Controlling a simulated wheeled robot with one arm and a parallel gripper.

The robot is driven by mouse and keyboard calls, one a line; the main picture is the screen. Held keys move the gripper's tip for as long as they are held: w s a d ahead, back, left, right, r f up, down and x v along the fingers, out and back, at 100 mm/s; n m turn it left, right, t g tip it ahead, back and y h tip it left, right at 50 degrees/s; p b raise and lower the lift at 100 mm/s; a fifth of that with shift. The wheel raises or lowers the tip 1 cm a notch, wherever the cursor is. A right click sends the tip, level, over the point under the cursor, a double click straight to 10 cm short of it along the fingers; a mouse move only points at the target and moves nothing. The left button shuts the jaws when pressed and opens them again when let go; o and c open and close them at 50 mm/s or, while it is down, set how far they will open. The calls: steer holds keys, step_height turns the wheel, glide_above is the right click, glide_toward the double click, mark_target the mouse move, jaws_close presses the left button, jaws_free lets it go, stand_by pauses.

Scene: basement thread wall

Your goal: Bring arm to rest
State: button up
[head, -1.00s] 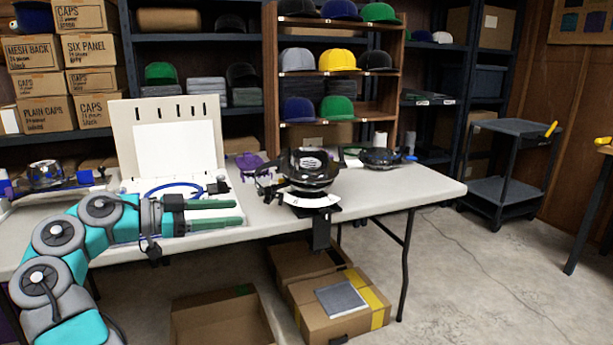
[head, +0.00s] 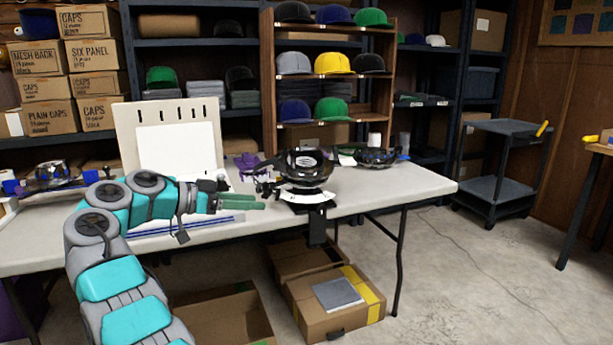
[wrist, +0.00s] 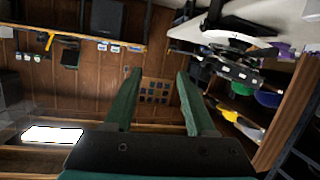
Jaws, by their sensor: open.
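My gripper (head: 250,202) is at the end of my teal and grey arm, over the left part of the white table in the head view. It points to the right. In the wrist view its two green fingers (wrist: 160,102) are spread apart with nothing between them. The gripper is empty and apart from the black cap-holding machine (head: 307,175), which stands to its right at the table's front edge.
The white folding table (head: 400,188) holds a cream upright board (head: 128,140) behind my arm. Cardboard boxes (head: 340,305) sit on the floor under the table. A dark cart (head: 497,190) stands at the right, with open concrete floor in front of it.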

steer(key=w+d+f+n+g+y, duration=0.1)
steer(key=w+d+n+y, duration=0.15)
steer(key=d, duration=0.35)
steer(key=w+d+f+n+g+y, duration=0.1)
steer(key=d+f+n, duration=0.1)
steer(key=d+n, duration=0.3)
steer(key=s+d+f+n+g+y, duration=0.3)
steer(key=s+d+f, duration=0.1)
steer(key=s+d, duration=0.75)
steer(key=s+d+f+g+y, duration=0.1)
steer(key=s+f, duration=0.3)
steer(key=s, duration=0.8)
steer(key=s+d+f+g+y, duration=0.1)
steer(key=s+f, duration=0.4)
steer(key=s, duration=0.8)
steer(key=s+d+f+g+y, duration=0.2)
steer(key=s+d+f+y, duration=0.1)
steer(key=s, duration=0.9)
steer(key=shift+s+d+f+y, duration=0.4)
steer(key=shift+f+y, duration=0.25)
steer(key=shift+f, duration=0.15)
steer(key=shift+n, duration=0.25)
